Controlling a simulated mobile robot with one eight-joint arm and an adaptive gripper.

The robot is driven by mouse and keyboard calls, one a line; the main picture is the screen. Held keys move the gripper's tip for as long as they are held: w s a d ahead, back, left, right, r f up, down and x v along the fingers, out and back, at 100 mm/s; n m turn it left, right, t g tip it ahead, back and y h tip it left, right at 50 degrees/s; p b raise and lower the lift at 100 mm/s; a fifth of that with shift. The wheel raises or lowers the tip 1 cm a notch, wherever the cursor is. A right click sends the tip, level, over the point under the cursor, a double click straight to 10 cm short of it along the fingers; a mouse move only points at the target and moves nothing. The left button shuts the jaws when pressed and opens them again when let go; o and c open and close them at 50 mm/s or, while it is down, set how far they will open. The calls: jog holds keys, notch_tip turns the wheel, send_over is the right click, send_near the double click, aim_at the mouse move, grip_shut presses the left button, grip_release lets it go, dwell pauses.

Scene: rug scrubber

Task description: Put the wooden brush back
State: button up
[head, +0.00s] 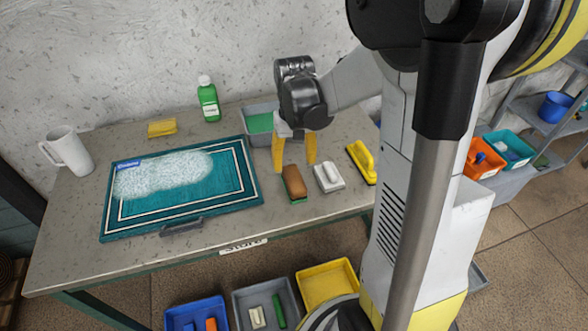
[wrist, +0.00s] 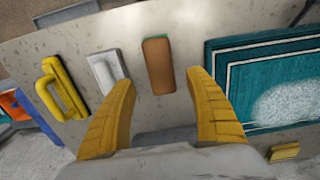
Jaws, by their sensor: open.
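The wooden brush (head: 293,182) is a brown block with a green underside, lying on the table between the teal rug and a white-handled brush. It also shows in the wrist view (wrist: 158,66), upper middle, lying between the lines of my two yellow fingers and beyond their tips. My gripper (head: 296,168) is open and empty, with its yellow fingers pointing down at the table. In the head view the fingers are close to the brush, behind it and to its upper side; the wrist view shows no contact.
The teal rug (head: 230,195), with foam on it, covers the table's middle. A white-handled brush (head: 328,177) and a yellow brush (head: 362,162) lie to the right. A grey bin (head: 256,138), green bottle (head: 208,103), yellow sponge (head: 162,128) and white jug (head: 68,152) stand behind. Bins (head: 327,284) sit below.

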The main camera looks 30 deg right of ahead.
aim_at(294, 178)
jog(key=s+a+r+n+t, duration=0.3)
jog(key=s+a+r+t, duration=0.4)
jog(key=s+a+r, duration=0.3)
jog(key=a+r, duration=0.3)
jog(key=shift+s+a+p, duration=0.2)
jog(key=shift+s+p, duration=0.1)
jog(key=shift+p, duration=0.05)
jog(key=shift+d, duration=0.1)
